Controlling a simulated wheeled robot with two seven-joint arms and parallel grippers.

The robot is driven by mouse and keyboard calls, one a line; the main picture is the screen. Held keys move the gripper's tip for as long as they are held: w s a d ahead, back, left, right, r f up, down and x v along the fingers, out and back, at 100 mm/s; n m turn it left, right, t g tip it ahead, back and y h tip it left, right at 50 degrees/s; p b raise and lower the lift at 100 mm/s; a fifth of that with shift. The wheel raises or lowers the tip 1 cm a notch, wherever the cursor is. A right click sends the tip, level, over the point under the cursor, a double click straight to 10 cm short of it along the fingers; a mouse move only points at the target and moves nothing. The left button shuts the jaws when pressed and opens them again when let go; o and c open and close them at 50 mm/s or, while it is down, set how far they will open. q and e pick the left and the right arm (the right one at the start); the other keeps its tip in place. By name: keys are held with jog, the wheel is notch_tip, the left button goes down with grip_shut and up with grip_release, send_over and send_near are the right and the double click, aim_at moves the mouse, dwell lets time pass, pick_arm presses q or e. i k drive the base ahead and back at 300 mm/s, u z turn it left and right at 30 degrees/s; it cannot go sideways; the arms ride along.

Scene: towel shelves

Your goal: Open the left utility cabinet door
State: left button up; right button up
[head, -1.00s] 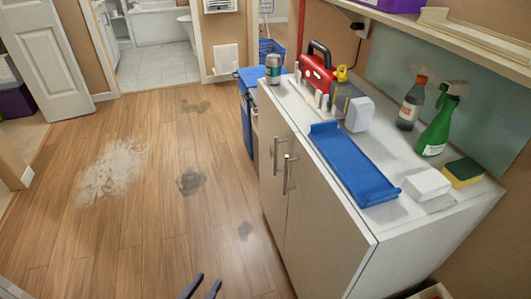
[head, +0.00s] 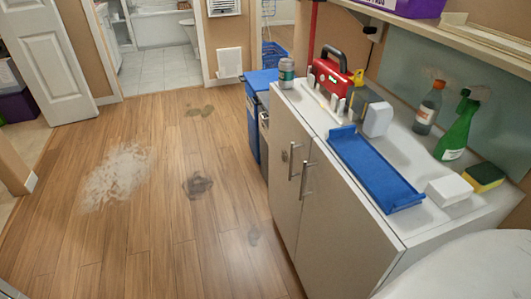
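The utility cabinet (head: 375,244) is a light grey unit with two front doors, standing at the right. Its left door (head: 283,190) and right door (head: 325,235) both look closed. The left door's vertical metal handle (head: 291,161) and the right door's handle (head: 303,181) sit close together near the seam. A small round lock (head: 284,156) shows beside the left handle. Neither gripper shows now. A white rounded part, probably my arm, covers the lower right corner and hides the cabinet's near end.
The wooden floor (head: 150,230) before the doors is clear apart from stains. A blue bin (head: 253,125) stands beyond the cabinet. On top are a blue tray (head: 375,170), red toolbox (head: 331,77), can (head: 286,73), green spray bottle (head: 456,132), brown bottle (head: 428,108) and sponge (head: 484,177).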

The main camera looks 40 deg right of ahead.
aim_at(290, 138)
jog(key=i, duration=3.2)
jog(key=z, duration=2.75)
